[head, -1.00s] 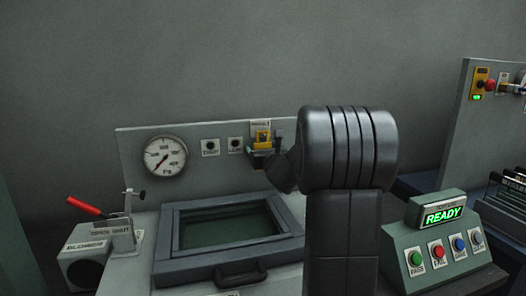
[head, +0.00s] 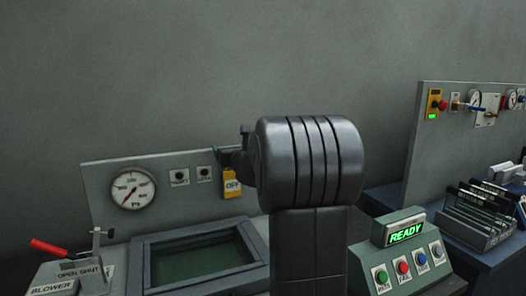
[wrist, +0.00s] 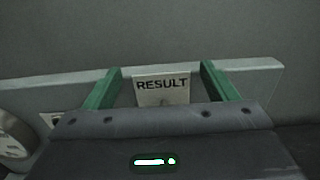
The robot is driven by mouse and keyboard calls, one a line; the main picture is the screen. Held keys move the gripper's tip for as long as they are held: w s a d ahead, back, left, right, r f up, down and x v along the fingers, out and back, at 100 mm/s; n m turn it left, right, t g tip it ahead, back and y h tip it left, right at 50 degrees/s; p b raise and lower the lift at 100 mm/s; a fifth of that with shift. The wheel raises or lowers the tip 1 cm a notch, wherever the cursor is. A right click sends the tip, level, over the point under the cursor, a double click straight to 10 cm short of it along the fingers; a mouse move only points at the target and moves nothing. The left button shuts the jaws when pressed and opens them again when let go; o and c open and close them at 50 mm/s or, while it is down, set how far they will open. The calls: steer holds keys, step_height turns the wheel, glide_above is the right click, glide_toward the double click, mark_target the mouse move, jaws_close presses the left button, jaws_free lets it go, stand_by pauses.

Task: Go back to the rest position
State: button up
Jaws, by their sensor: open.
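My gripper (wrist: 161,69) shows in the wrist view as two green fingers spread well apart, with nothing between them. Beyond the gap is a white RESULT label (wrist: 162,89) on the grey back panel (wrist: 262,75). In the head view my thick dark arm stands in front of the panel and hides most of the gripper. A yellow and white OFF tag (head: 232,184) hangs at the panel just left of my arm.
A gauge (head: 132,190) and a red-handled lever (head: 48,247) are at left. A framed window (head: 205,260) lies in front of the panel. At right stand a READY button box (head: 405,232) and a rack (head: 480,215). Above the panel is bare wall.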

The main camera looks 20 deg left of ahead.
mark_target(232, 175)
step_height(232, 175, down, 10)
steer(key=b, duration=0.5)
steer(key=shift+r, duration=0.1)
steer(key=shift+s+d+r+p, duration=0.1)
steer(key=shift+d+r+p, duration=0.1)
steer(key=shift+p, duration=0.3)
steer(key=shift+s+d+r, duration=0.2)
steer(key=shift+s+d, duration=0.05)
steer(key=shift+s, duration=0.2)
steer(key=shift+w+f, duration=0.1)
